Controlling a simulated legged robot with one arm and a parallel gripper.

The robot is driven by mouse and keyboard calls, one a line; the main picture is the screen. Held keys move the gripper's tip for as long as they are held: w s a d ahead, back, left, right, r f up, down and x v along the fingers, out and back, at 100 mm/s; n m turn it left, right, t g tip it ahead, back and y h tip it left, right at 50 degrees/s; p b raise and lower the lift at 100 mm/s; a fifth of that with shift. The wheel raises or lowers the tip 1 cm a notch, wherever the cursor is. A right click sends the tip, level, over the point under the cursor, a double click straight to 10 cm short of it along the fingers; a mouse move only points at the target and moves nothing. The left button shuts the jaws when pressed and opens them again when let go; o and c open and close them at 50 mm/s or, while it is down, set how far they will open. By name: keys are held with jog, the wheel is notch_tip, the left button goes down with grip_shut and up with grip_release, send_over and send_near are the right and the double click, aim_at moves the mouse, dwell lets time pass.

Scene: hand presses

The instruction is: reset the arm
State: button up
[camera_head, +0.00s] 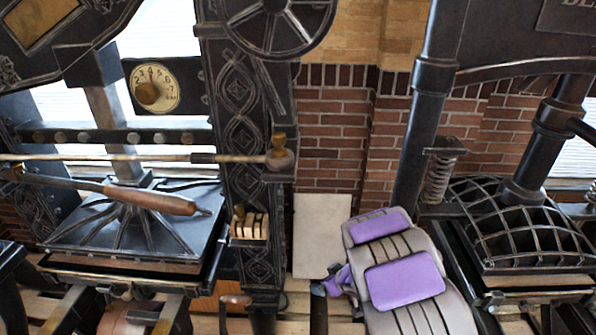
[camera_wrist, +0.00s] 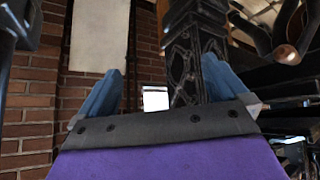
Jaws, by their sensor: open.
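My arm, purple and grey, reaches up from the bottom of the head view, right of centre. My gripper (camera_head: 325,285) is low in front of it, partly hidden by the arm, with a bluish finger showing at the left. In the wrist view my gripper (camera_wrist: 160,78) shows two blue fingers spread wide apart, with nothing held between them. A dark ornate post (camera_wrist: 180,60) and a small bright patch lie beyond the fingers.
A black hand press with a flat plate (camera_head: 140,235) and a wooden-handled lever (camera_head: 150,200) stands left. A second press with a caged grid (camera_head: 520,220) stands close right of my arm. A pale board (camera_head: 318,235) leans near a brick wall (camera_head: 335,150) between them.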

jog(key=s+d+r+m+h, duration=0.1)
jog(key=d+r+m+h, duration=0.1)
jog(key=d+r+h, duration=0.5)
jog(key=s+d+r+m+g+b, duration=0.1)
jog(key=s+d+r+m+g, duration=0.15)
jog(key=s+d+r, duration=0.6)
jog(key=s+a+r+m+g+y, duration=0.1)
jog(key=s+a+r+g, duration=0.1)
jog(key=s, duration=0.9)
jog(key=s+a+r+g+y+b, duration=0.1)
jog(key=s+a, duration=0.4)
jog(key=s, duration=0.6)
jog(key=s+a+r+m+g+y, duration=0.1)
jog(key=s+a+r+g, duration=0.2)
jog(key=s, duration=0.8)
jog(key=shift+a+r+m, duration=0.35)
jog(key=shift+a+r, duration=0.05)
jog(key=shift+a, duration=0.1)
